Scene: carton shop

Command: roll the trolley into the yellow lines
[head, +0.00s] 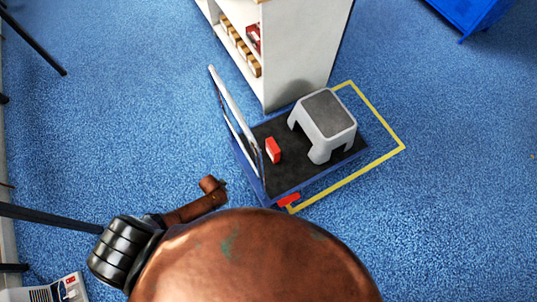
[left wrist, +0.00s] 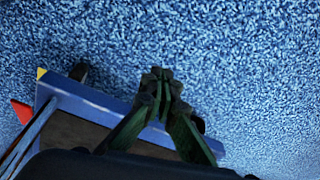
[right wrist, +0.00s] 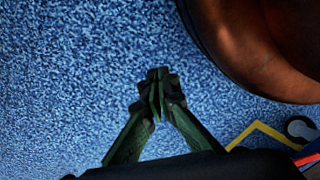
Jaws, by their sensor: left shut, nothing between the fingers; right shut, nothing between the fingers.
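The trolley (head: 283,183) has a dark deck with blue edges and a pale upright handle (head: 235,112) at its left end. A grey step stool (head: 328,115) and a small red box (head: 273,150) stand on it. Yellow lines (head: 357,178) show on the floor along its right and near sides. The deck's left end reaches past the near yellow corner; the left line is hidden. My left gripper (left wrist: 160,80) is shut and empty, in front of the trolley's blue edge (left wrist: 100,99) in its view. My right gripper (right wrist: 157,80) is shut and empty over floor, left of a yellow line (right wrist: 262,130).
A white shelf unit (head: 303,50) with boxes stands right behind the trolley. A blue object (head: 470,14) is at the far right. Dark legs (head: 35,45) and a light device (head: 58,290) are at the left. Blue floor is clear left and right of the trolley.

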